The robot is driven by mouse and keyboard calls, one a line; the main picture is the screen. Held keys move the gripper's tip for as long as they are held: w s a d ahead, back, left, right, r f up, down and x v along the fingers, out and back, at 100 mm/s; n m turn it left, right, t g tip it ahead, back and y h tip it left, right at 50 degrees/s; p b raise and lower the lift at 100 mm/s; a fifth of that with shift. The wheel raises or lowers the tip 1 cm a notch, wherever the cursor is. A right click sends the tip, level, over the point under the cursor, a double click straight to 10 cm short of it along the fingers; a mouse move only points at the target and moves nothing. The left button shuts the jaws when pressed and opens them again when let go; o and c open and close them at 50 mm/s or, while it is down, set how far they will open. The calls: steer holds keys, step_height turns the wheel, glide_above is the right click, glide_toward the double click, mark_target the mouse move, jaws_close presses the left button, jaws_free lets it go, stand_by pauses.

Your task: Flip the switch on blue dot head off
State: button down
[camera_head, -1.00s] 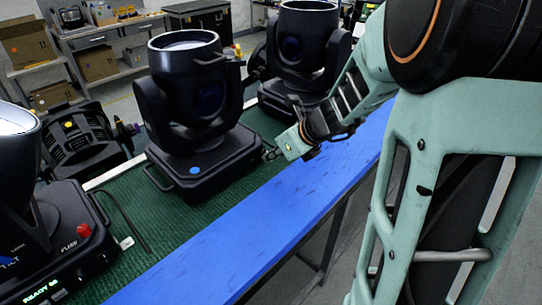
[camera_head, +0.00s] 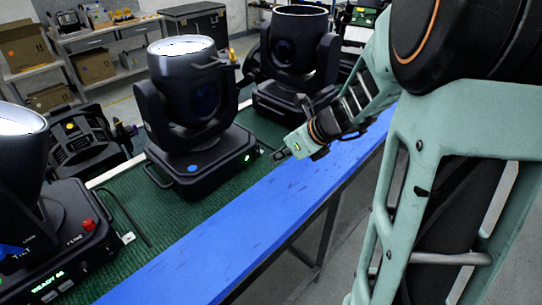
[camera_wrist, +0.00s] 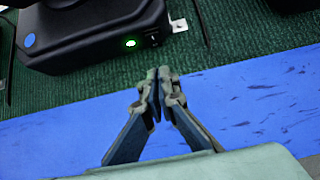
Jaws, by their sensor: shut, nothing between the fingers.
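The blue dot head (camera_head: 190,105) is a black moving light standing on the green mat, with a blue dot (camera_head: 192,168) on its base. The top of this head looks bright white. A green light (camera_head: 247,157) glows on the base's end; it also shows in the wrist view (camera_wrist: 130,43). Beside it is a small dark switch (camera_wrist: 152,38), whose position I cannot read. My gripper (camera_head: 277,154) is shut and empty, just right of the base and apart from it. In the wrist view its fingertips (camera_wrist: 158,75) are together, below the switch.
A blue board (camera_head: 215,248) runs along the mat's front edge. More heads stand at the back (camera_head: 295,60) and lying at left (camera_head: 80,145). A dark cable (camera_head: 130,220) lies on the mat.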

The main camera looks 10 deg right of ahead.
steer(key=p+v, duration=0.1)
steer(key=v, duration=0.7)
steer(key=shift+r, duration=0.65)
steer(key=shift+w, duration=0.1)
